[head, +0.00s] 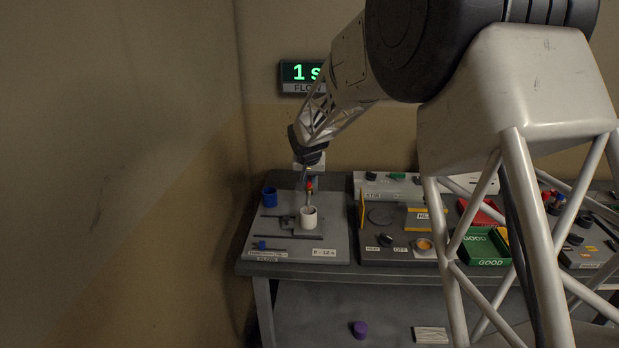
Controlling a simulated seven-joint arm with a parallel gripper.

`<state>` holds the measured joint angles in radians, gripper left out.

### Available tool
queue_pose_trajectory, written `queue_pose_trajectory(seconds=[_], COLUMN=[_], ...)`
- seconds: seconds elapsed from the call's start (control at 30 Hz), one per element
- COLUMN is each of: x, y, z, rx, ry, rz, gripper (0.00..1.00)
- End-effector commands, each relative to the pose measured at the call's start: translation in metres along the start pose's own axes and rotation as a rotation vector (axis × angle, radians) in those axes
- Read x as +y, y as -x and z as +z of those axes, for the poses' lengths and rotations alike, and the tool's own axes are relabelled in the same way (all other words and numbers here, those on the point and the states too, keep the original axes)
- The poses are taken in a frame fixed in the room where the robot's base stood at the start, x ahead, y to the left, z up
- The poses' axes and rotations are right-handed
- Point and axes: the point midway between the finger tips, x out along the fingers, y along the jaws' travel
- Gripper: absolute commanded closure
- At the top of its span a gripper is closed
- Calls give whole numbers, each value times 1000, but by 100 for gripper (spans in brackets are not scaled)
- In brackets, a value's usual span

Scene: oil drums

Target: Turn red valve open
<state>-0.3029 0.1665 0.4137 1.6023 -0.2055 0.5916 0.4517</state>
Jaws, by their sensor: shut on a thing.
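The red valve (309,184) is a small red spot on a thin upright pipe above a white cup (309,217), at the left end of the bench. My gripper (308,168) reaches down from above and is shut on the red valve. My gripper's dark wrist hides much of the pipe and its fingers are too small to see clearly.
A blue cup (269,197) stands left of the white cup. To the right are a grey panel, a green tray (487,261) marked GOOD and a red tray (480,211). A purple object (359,329) lies below the bench top. My arm blocks the right side.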

Motion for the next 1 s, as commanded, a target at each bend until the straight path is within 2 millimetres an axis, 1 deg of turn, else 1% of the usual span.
queue_pose_trajectory(seconds=[0.47, 0.5, 0.63, 0.67, 1.0], x=[0, 0, 0, 0, 0], y=[0, 0, 0, 0, 2], z=[1, 1, 0, 0, 0], rx=[-1, -1, -1, -1, 0], ry=[15, 15, 14, 14, 14], rz=[-5, -5, -5, -5, -5], gripper=[100, 82, 62, 60, 60])
